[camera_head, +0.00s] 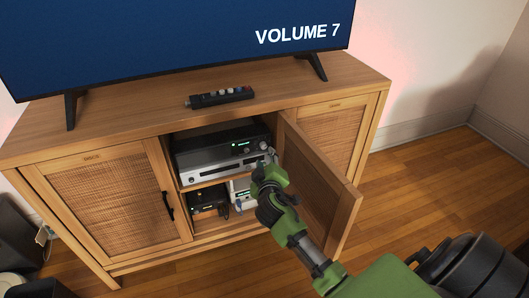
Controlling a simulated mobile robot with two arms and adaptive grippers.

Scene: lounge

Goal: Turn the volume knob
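The TV screen (150,45) reads "VOLUME 7". On the upper shelf of the open cabinet, a black audio unit (215,140) with a small lit display rests on a silver unit (205,173). My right gripper (269,160) reaches in at the right end of these units' fronts. A small round shape there, perhaps the volume knob (263,145), shows just above the gripper tips. The gripper partly hides this area, and I cannot tell whether it touches a knob. Its finger opening is too small to judge. My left gripper is out of view.
The open cabinet door (318,180) stands close along the right side of my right arm. A lower shelf (208,221) holds smaller devices. A dark remote-like object (220,97) lies on the cabinet top. The wooden floor (430,190) at the right is clear.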

